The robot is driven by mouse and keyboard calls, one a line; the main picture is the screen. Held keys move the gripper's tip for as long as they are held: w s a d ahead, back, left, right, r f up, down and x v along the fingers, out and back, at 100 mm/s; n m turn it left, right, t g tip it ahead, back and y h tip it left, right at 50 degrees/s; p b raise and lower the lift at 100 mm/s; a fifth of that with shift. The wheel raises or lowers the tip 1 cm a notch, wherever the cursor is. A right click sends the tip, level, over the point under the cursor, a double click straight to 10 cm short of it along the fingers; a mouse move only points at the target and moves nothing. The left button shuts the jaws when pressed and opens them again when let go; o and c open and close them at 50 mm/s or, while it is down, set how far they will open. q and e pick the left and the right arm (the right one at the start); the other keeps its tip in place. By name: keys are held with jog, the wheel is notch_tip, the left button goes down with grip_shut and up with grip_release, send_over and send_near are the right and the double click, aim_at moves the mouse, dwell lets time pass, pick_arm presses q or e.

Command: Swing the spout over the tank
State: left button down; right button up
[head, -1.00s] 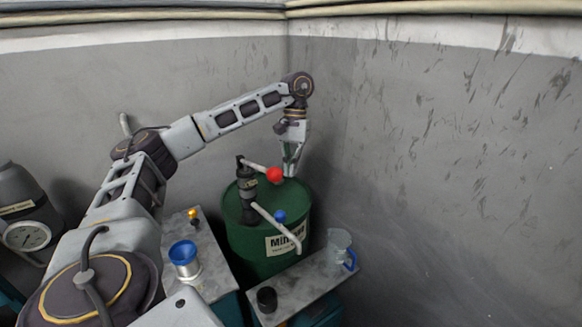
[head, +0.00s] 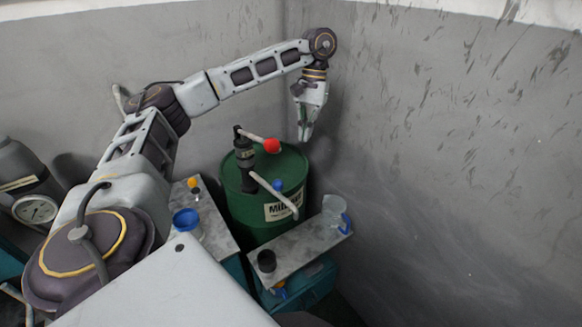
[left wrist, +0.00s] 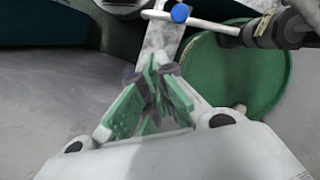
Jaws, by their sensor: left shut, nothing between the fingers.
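A green drum (head: 235,208) with a hand pump (head: 245,158) on top stands in the corner. The pump's white spout (head: 282,198) carries a blue ball (head: 279,184) and slants over the drum's front rim toward the lower right. A pump lever ends in a red ball (head: 271,146). My left gripper (head: 304,138) is shut and empty, pointing down at the drum's right, apart from lever and spout. In the left wrist view its green fingers (left wrist: 150,85) are beside the drum (left wrist: 230,75), with the spout (left wrist: 210,24) beyond them. I cannot tell which thing is the tank.
A blue funnel (head: 186,222) stands on the left bench (head: 218,240). A black cap (head: 266,261) and a clear jug (head: 334,209) stand on the right bench (head: 300,250). A gauge (head: 35,209) is at far left. The walls close behind the gripper limit room.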

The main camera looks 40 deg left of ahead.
pick_arm(q)
jog(key=shift+w+a+f+n+g+y+p, duration=0.1)
jog(key=shift+w+f+n+y, duration=0.3)
jog(key=shift+n, duration=4.55)
jog(key=shift+w+d+f+n+g+y+p, duration=0.1)
jog(key=shift+w+f+n, duration=0.35)
jog(key=shift+n, duration=4.45)
jog(key=shift+w+a+f+n+g+y+p, duration=0.15)
jog(key=shift+f+n, duration=0.5)
jog(key=shift+n, duration=4.3)
